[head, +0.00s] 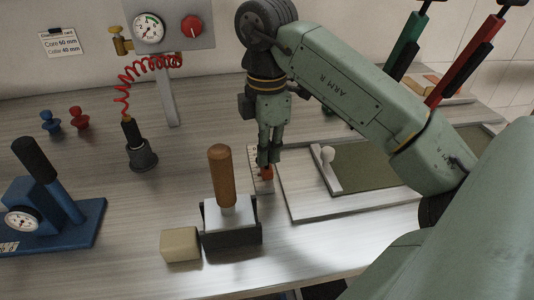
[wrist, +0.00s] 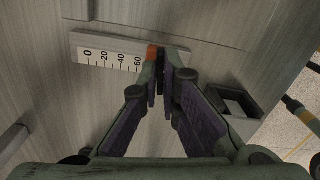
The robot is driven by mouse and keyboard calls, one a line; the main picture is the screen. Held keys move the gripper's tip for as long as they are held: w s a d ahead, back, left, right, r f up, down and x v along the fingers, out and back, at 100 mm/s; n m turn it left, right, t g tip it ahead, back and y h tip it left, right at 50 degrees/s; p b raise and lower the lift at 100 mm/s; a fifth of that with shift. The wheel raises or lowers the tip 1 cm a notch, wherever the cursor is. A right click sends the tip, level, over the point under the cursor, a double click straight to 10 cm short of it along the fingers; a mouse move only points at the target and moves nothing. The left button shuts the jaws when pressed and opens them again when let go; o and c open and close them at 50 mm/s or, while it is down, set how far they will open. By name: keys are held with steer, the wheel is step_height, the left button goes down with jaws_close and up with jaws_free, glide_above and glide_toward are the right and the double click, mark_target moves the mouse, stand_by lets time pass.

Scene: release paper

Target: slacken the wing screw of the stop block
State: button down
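My gripper (head: 268,160) points straight down over a short white scale strip (head: 258,178), with its tips at an orange-red block, the stop block (head: 267,173). In the wrist view the scale (wrist: 106,57) reads 0, 20, 40, 60, and the orange-red block (wrist: 152,52) shows at its 60 end, beside the left finger. The fingertips (wrist: 166,62) are close together there, with only a narrow dark gap between them. The wing screw cannot be made out; the fingers cover that spot, so whether they grip it is hidden.
A dark block with a wooden handle (head: 221,175) and a tan block (head: 181,245) stand in front of the scale. A framed board (head: 300,206) lies to the right. A blue gauge stand (head: 62,230) and a black nozzle tool (head: 140,155) with a red coiled hose stand left.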

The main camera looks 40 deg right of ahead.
steer(key=n+b, duration=0.2)
steer(key=n, duration=0.1)
steer(key=shift+f+n, duration=0.1)
steer(key=shift+n, duration=0.3)
steer(key=n+b, duration=0.1)
steer(key=n, duration=0.2)
steer(key=shift+n, duration=0.3)
steer(key=n+b, duration=0.1)
steer(key=n, duration=0.2)
steer(key=shift+n, duration=0.3)
steer(key=n, duration=0.3)
steer(key=shift+n, duration=0.3)
steer(key=n, duration=0.6)
steer(key=n+p, duration=0.1)
steer(key=n, duration=0.6)
